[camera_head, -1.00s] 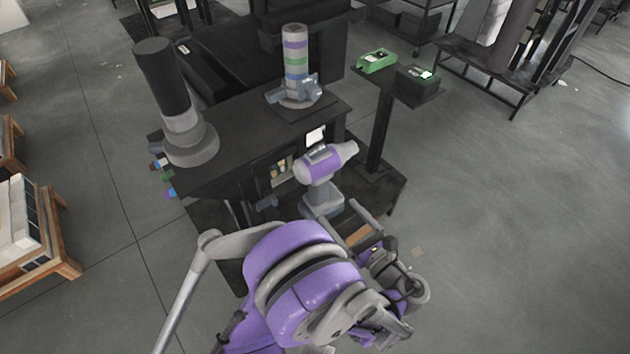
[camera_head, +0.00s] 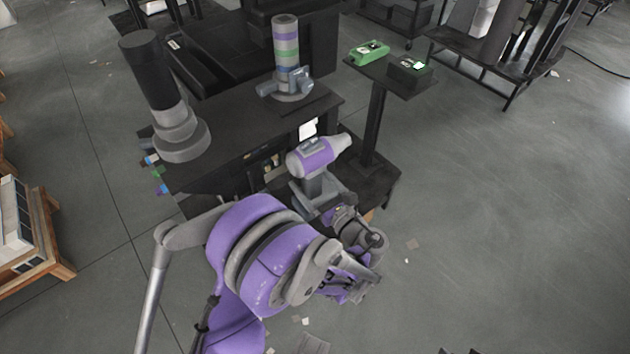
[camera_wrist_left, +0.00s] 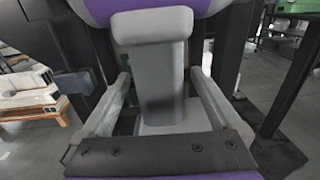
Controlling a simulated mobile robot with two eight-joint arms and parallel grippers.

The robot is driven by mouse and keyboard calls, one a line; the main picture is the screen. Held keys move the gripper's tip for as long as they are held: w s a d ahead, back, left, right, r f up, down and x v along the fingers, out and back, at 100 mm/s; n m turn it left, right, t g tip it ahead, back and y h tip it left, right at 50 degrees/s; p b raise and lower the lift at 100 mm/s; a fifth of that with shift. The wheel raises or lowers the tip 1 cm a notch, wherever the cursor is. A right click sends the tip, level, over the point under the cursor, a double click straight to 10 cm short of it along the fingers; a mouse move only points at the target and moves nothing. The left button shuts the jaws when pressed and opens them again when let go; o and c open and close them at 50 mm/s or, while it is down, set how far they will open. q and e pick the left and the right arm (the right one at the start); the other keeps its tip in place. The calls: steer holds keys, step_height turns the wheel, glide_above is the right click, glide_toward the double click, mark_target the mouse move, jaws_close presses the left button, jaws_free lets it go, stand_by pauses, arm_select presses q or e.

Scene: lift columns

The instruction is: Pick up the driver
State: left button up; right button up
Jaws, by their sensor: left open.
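The driver (camera_head: 313,157) is a purple and grey power tool. It stands upright on its grey base at the front of the dark workstation, its nose pointing right. In the left wrist view the driver's grey handle (camera_wrist_left: 160,75) is large, with the purple body above it. My left gripper (camera_wrist_left: 161,82) is open, with one grey finger on each side of the handle. Gaps show between the fingers and the handle. In the head view my arm and wrist hide the fingers and part of the driver's base. My right gripper is not in view.
A dark table (camera_head: 235,130) behind the driver carries a black and grey cylinder (camera_head: 160,95) and a striped column (camera_head: 286,50). A stand at the right holds a green device (camera_head: 369,50) and a dark box (camera_head: 409,70). The floor at right is open.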

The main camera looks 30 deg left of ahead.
arm_select(q)
jaws_close()
stand_by(0.4)
steer(key=shift+r, duration=0.1)
